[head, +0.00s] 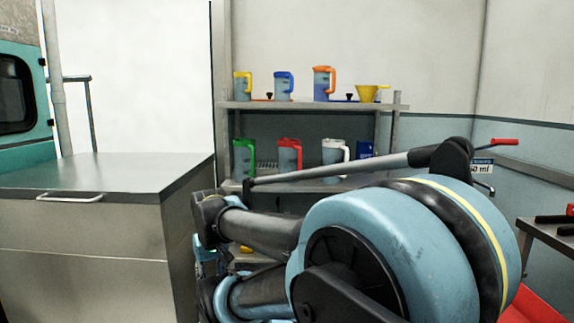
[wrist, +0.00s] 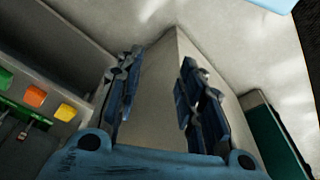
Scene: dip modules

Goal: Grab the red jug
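The red jug (head: 289,155) stands upright on the middle shelf in the head view, between a green jug (head: 244,157) on its left and a white jug (head: 334,151) on its right. My arm crosses in front of the shelf below it. My gripper (wrist: 161,60) shows in the wrist view with its two dark blue fingers spread apart and nothing between them. It faces a pale wall corner. The red jug cannot be made out in the wrist view, and I cannot clearly place the gripper in the head view.
The upper shelf (head: 310,105) holds a yellow, a blue and an orange jug and a yellow funnel (head: 370,93). A metal cabinet (head: 100,175) stands at left. A table with red-handled tools (head: 556,219) is at right. Green, orange and yellow blocks (wrist: 36,96) show in the wrist view.

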